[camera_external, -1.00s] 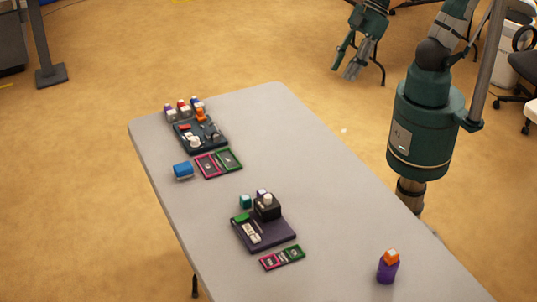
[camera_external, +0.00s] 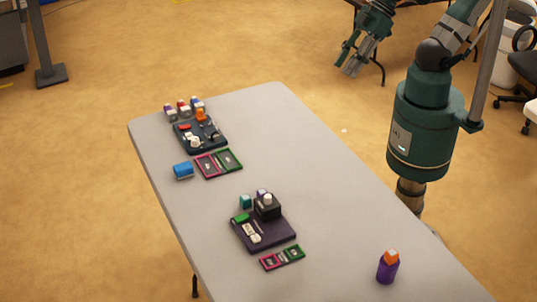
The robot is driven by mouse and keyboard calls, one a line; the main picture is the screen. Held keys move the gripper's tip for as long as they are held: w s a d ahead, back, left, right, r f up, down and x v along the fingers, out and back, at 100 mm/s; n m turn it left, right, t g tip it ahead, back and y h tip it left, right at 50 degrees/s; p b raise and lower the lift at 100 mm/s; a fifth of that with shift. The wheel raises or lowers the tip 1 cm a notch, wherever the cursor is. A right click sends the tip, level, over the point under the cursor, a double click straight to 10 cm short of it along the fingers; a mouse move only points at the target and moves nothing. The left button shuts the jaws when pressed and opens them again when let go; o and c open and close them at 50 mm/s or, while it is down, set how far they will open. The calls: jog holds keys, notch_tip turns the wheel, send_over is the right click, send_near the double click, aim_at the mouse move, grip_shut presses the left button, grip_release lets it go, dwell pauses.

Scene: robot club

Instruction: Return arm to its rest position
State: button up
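My gripper (camera_external: 346,65) hangs in the air at the top, beyond the far right edge of the grey table (camera_external: 330,180). Its fingers point down and to the left, with a gap between them. It looks open and holds nothing that I can see. My arm reaches it from the upper right, and part of the upper arm is cut off by the top of the picture.
A dark tray with small parts (camera_external: 184,143) and a purple-black tray (camera_external: 279,241) stand on the table. Near them are a blue block (camera_external: 183,170) and small pink-and-green frames (camera_external: 231,159). A purple bottle with an orange top (camera_external: 388,271) stands at the near right.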

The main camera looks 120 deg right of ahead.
jog(key=shift+f+b, duration=2)
jog(key=shift+f, duration=0.2)
